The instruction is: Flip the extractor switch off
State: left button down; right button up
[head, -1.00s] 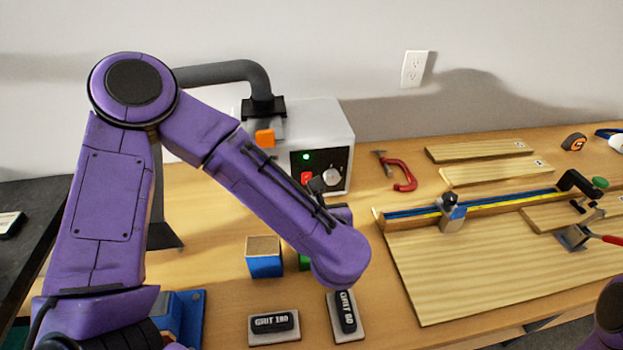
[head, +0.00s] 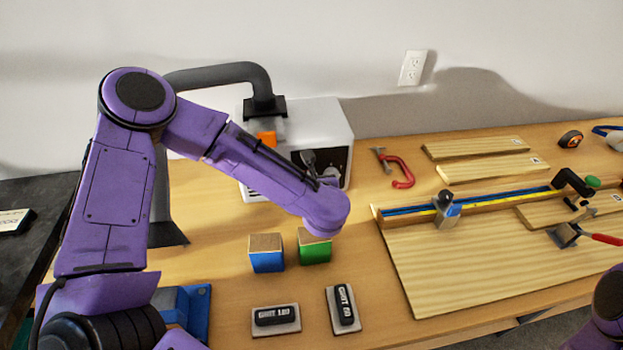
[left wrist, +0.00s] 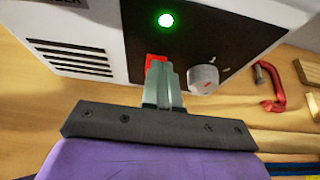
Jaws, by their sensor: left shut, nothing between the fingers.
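The extractor is a white box (head: 318,118) with a grey hose on top, at the back of the bench. In the left wrist view its black panel (left wrist: 190,45) has a lit green lamp (left wrist: 166,20), a red switch (left wrist: 151,60) and a grey knob (left wrist: 204,79). My left gripper (left wrist: 160,68) is shut and empty, its fingertips in front of the red switch and partly covering it. I cannot tell whether they touch it. In the head view my left arm hides the switch. My right gripper is not in view.
Blue (head: 266,260) and green (head: 314,252) sanding blocks and two grit pads lie in front of the extractor. A red clamp (head: 402,172) lies right of it. A large board (head: 480,265) with a fence fills the right side.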

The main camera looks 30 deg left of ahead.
pick_arm(q)
jog(key=shift+a, duration=0.15)
jog(key=shift+w+r, duration=0.1)
jog(key=shift+r, duration=0.05)
jog(key=shift+r+p, duration=0.35)
jog(key=shift+r, duration=0.35)
